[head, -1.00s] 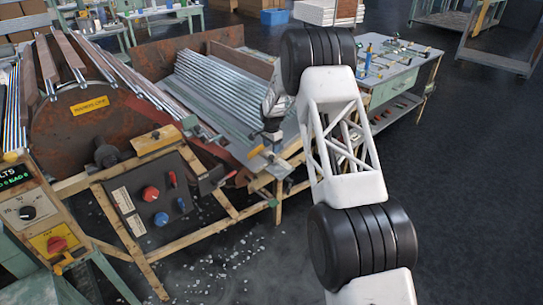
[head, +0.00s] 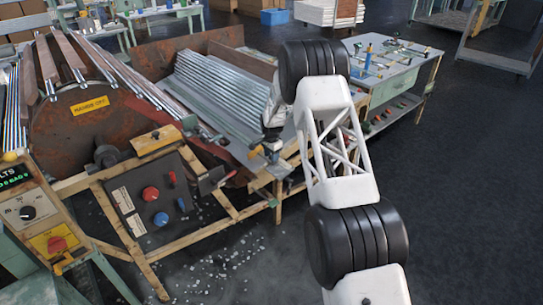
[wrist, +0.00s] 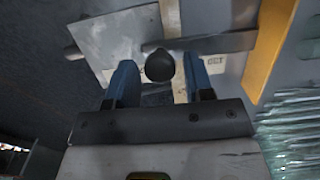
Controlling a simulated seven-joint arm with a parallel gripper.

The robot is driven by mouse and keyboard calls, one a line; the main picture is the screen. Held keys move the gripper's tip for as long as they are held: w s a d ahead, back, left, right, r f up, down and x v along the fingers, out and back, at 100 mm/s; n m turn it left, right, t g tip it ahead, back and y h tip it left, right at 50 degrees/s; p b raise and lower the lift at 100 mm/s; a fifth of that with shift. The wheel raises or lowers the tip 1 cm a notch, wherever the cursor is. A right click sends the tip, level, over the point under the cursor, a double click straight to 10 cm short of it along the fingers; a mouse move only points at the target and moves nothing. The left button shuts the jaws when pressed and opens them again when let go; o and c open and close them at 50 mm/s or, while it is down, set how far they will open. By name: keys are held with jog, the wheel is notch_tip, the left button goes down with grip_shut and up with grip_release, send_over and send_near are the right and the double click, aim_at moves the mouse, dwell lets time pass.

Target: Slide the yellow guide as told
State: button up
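A yellow bar, which looks like the yellow guide (wrist: 270,50), runs along the upper right of the wrist view. In the head view a small yellowish piece (head: 256,151) shows at the near end of the tubing bench, beside my gripper (head: 268,152). In the wrist view my gripper (wrist: 159,75) has its two blue fingers apart. A dark round knob (wrist: 159,66) on a grey bar appears between the fingertips, with gaps at both sides. Whether any finger touches it I cannot tell.
A pale plate with a label reading "OUT" (wrist: 214,60) lies behind the knob. A dark panel with red and blue knobs (head: 150,200) stands to the left. Open floor (head: 470,200) is at the right.

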grip_shut()
jog(key=shift+w+a, duration=1.55)
jog(key=shift+w, duration=0.05)
jog(key=shift+w+a+r, duration=0.1)
jog(key=shift+w+a, duration=0.25)
jog(key=shift+a, duration=0.05)
jog(key=shift+o, duration=1.2)
grip_release()
notch_tip(320, 180, up, 8)
